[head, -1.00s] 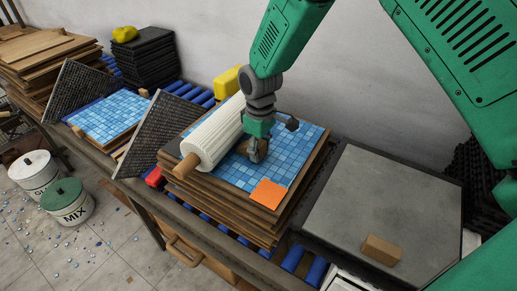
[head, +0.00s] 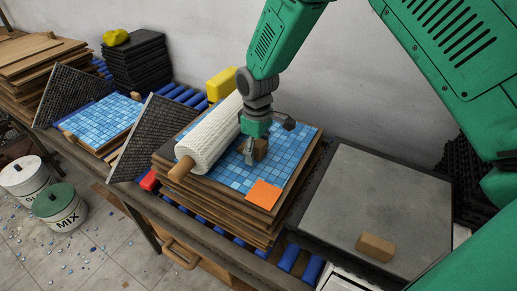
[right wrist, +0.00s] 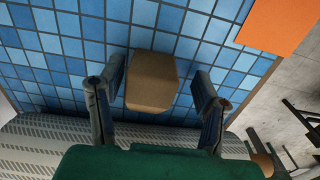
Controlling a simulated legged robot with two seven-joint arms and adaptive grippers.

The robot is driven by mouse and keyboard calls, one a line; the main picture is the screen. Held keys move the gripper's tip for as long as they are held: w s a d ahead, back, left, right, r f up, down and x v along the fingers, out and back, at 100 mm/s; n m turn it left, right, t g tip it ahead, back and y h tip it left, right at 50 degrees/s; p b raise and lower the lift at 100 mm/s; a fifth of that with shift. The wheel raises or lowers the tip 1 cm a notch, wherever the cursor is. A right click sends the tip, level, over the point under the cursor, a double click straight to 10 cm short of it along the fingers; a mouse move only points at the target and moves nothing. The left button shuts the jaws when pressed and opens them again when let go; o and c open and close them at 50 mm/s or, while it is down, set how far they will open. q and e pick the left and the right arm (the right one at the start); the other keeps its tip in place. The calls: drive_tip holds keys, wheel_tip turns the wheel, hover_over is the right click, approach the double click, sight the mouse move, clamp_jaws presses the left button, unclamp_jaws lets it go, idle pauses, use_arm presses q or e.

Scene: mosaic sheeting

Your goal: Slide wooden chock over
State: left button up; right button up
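A brown wooden chock (head: 261,148) rests on the blue mosaic sheet (head: 236,177), just right of the white roll (head: 212,140). My right gripper (head: 250,155) is low over the sheet at the chock. In the right wrist view the chock (right wrist: 150,82) lies between the two spread fingers of the gripper (right wrist: 160,92). The left finger is close to it, and a clear gap shows on the right side. Contact with the left finger cannot be told. My left gripper is not in view.
An orange square (head: 264,194) lies at the sheet's near corner. A second wooden block (head: 375,247) sits on a grey slab (head: 365,205) at the right. A dark textured panel (head: 150,135) leans left of the stack. Two buckets stand on the floor.

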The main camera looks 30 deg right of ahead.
sight(260, 143)
drive_tip(key=shift+a, duration=0.1)
drive_tip(key=r, duration=0.4)
drive_tip(key=d+r, duration=0.1)
drive_tip(key=r, duration=0.1)
drive_tip(key=shift+w+r, duration=0.1)
drive_tip(key=shift+r, duration=0.05)
drive_tip(key=r, duration=0.2)
drive_tip(key=a+r, duration=0.1)
drive_tip(key=r, duration=0.2)
drive_tip(key=shift+a+r, duration=0.3)
drive_tip(key=shift+r, duration=0.05)
